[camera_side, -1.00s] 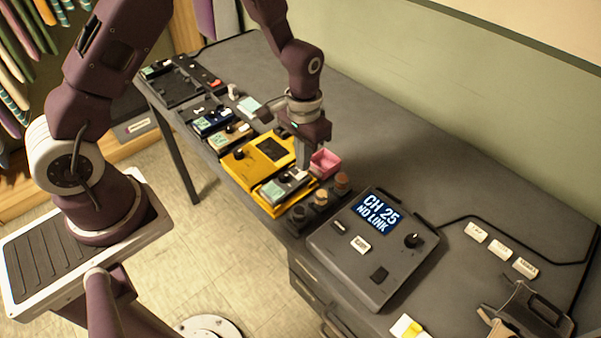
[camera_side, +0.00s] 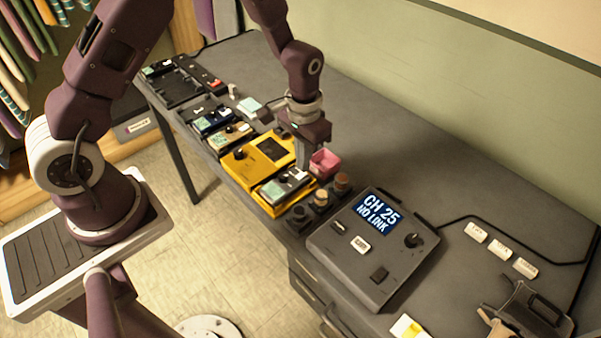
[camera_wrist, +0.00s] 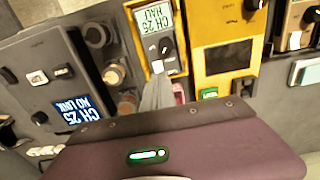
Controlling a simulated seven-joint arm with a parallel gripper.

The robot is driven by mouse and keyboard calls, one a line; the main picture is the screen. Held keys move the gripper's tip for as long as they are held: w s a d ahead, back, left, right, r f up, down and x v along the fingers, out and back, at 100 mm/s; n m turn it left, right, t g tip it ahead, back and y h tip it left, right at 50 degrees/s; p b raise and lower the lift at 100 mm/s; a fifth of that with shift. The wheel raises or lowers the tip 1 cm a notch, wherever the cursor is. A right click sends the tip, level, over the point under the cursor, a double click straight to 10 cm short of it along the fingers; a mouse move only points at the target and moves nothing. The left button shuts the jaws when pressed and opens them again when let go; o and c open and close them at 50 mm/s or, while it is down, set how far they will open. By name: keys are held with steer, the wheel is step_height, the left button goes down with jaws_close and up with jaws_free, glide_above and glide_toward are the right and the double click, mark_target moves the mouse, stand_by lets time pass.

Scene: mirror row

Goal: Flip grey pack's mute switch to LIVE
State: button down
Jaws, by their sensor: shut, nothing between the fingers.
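The grey pack (camera_side: 285,188) lies in the front end of a yellow cradle in the side view. In the wrist view the grey pack (camera_wrist: 146,46) shows a pale green screen (camera_wrist: 153,17) with "CH 25" and a partly unclear second line. Below the screen are a black knob (camera_wrist: 166,46) and a small white mark; I cannot make out the switch's position. My gripper (camera_side: 303,165) is shut and empty, pointing down by the pack's far end. In the wrist view the gripper's fingertips (camera_wrist: 158,82) appear close to the pack's lower edge; contact is unclear.
A dark console (camera_side: 372,250) reading "CH 25 NO LINK" stands right of the pack. A pink box (camera_side: 325,163) is close beside my gripper, with several small knobs (camera_side: 321,199) nearby. More packs (camera_side: 213,122) line the table to the left.

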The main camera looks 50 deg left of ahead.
steer(key=shift+f, duration=0.8)
steer(key=shift+r, duration=3.5)
step_height(320, 180, up, 9)
steer(key=t, duration=0.1)
glide_above(294, 180)
steer(key=s+r+t, duration=0.2)
steer(key=s+r, duration=0.6)
steer(key=r, duration=0.1)
steer(key=s+a+r+t, duration=0.1)
steer(key=s+r+t, duration=0.1)
steer(key=s, duration=1)
steer(key=shift+r+t, duration=0.3)
steer(key=shift+r, duration=0.4)
